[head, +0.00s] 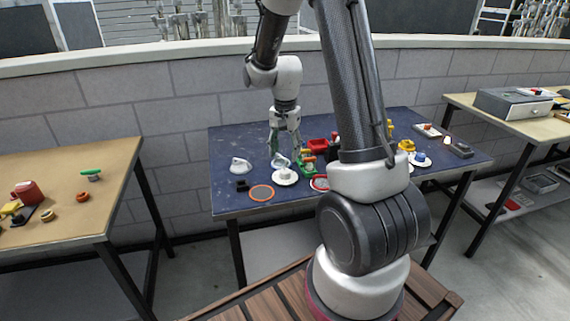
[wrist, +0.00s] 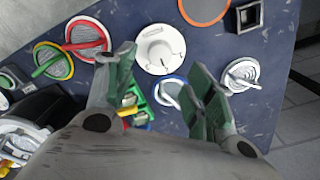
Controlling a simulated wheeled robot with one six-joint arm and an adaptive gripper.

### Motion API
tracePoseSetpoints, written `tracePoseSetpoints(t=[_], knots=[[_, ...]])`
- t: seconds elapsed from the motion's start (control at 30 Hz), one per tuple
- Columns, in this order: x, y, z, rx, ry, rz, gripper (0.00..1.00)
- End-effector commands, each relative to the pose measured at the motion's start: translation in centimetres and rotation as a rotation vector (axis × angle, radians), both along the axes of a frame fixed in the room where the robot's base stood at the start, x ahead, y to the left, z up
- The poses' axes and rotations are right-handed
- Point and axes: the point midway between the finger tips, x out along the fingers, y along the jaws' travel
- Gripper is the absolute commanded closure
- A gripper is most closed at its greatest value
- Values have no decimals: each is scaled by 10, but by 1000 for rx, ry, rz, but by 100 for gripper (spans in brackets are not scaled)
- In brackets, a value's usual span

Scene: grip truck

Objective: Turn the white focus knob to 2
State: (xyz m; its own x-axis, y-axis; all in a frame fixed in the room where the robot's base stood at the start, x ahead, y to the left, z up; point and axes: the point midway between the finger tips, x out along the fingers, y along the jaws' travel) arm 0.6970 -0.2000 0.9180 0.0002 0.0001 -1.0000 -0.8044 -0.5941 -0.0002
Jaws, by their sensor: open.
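The white knob (wrist: 158,50) is a round dial on a white disc, with small dark marks too fine to read. In the head view it lies on the blue table (head: 226,198) as a white disc with a raised middle (head: 285,178). My gripper (wrist: 165,78) is open and empty, its green-padded fingers spread wide. In the wrist view the knob shows beyond the gap between the fingers, towards the top. In the head view my gripper (head: 285,147) points down above the table, behind the knob. I cannot see any contact.
A blue-ringed white handle (wrist: 168,92) and a white-ringed bar handle (wrist: 240,75) flank the knob. A red-ringed handle (wrist: 88,37), a green-barred one (wrist: 52,62), an orange ring (head: 261,193) and a black square socket (wrist: 248,17) are close by. A brick wall stands behind.

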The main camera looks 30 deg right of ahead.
Motion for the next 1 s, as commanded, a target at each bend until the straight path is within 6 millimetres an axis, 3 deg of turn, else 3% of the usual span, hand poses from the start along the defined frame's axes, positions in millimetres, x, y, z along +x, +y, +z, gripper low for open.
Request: tracePoseSetpoints(t=[0.1, 0.3, 0.87, 1.0], knots=[[1, 0, 24, -1, -4, 0, 46], [0, 0, 45, 1, -1, 0, 46], [0, 0, 48, 0, 0, 1, 46], [-2, 0, 48, 1, 7, 68, 46]])
